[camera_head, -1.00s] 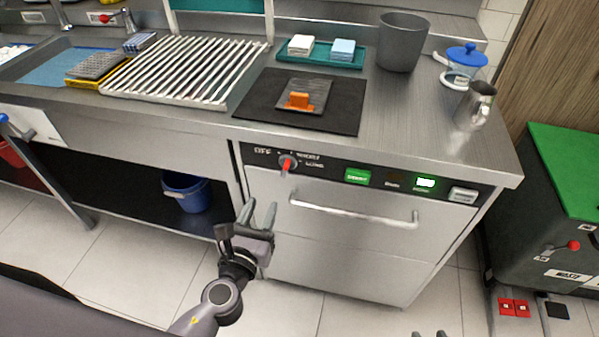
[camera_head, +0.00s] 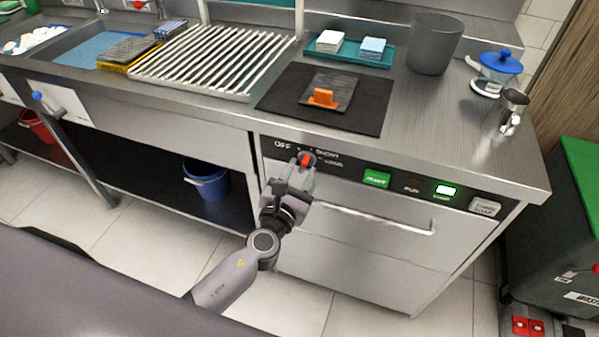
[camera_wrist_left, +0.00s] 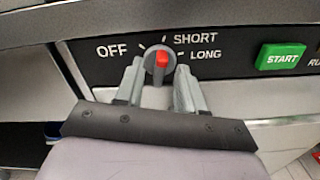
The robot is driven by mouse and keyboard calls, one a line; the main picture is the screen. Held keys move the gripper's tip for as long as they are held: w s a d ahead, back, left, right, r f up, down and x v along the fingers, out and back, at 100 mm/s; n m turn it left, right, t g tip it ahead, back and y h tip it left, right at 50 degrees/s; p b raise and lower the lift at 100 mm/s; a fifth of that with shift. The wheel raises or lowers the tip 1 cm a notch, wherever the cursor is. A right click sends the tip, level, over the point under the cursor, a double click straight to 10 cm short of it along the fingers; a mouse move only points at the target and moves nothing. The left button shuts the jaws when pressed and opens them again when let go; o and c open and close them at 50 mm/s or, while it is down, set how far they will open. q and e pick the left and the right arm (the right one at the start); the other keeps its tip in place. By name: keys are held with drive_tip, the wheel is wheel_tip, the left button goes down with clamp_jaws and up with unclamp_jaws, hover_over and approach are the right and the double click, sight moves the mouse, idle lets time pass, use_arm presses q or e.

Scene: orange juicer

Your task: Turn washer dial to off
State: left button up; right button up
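The washer dial (camera_head: 307,158) is a round grey knob with a red pointer on the washer's black control panel. In the left wrist view the dial (camera_wrist_left: 159,60) sits between the printed OFF on its left and SHORT and LONG on its right. I cannot tell exactly which mark the red pointer faces. My left gripper (camera_head: 302,170) is right in front of the dial. In the wrist view my left gripper (camera_wrist_left: 159,72) is open, with one fingertip on each side of the dial's lower part. Contact is not clear. My right gripper is out of view.
The green START button (camera_head: 376,179) and a lit green display (camera_head: 446,191) are to the right on the panel. The washer's handle bar (camera_head: 385,222) runs below them. A black mat (camera_head: 370,105) lies on the counter above. A blue bucket (camera_head: 207,182) stands under the counter.

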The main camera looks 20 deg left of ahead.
use_arm(q)
clamp_jaws()
